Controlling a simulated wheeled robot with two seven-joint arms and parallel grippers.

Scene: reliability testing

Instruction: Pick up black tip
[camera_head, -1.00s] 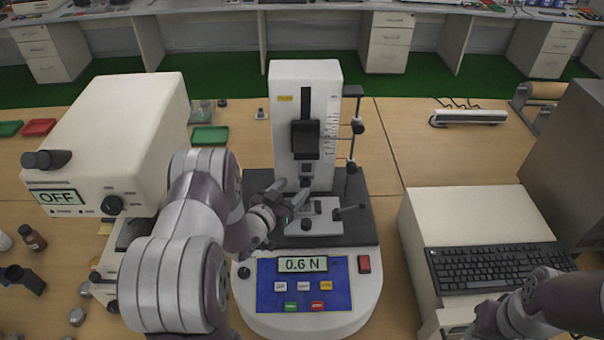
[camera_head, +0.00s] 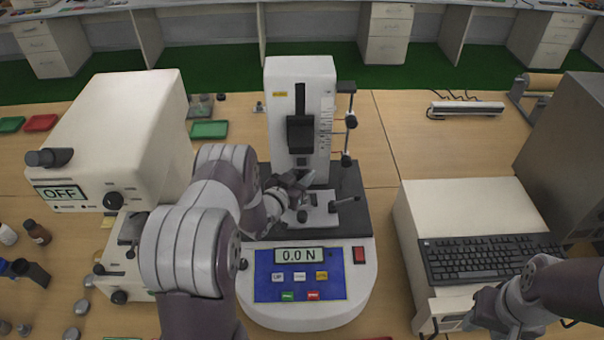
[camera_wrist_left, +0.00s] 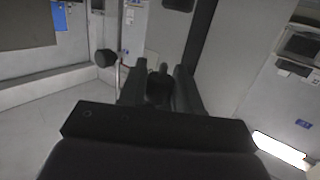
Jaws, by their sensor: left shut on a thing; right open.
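My left gripper (camera_head: 306,181) is at the test stand (camera_head: 308,314), just below the stand's black sliding head (camera_head: 300,135). In the left wrist view its two dark fingers (camera_wrist_left: 160,88) are closed around a small dark piece, the black tip (camera_wrist_left: 163,70). Its outline is hard to make out against the fingers. In the head view the tip is too small and too covered by the gripper to pick out. My right gripper (camera_head: 486,312) is at the lower right, in front of the keyboard, open and away from the stand; its fingers are hard to see.
The stand's display (camera_head: 298,254) reads 0.0 N. A thin post with black knobs (camera_head: 350,122) rises right of the gripper. A white box marked OFF (camera_head: 120,130) stands left. A keyboard (camera_head: 485,258) lies at right. Small bottles (camera_head: 37,232) stand far left.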

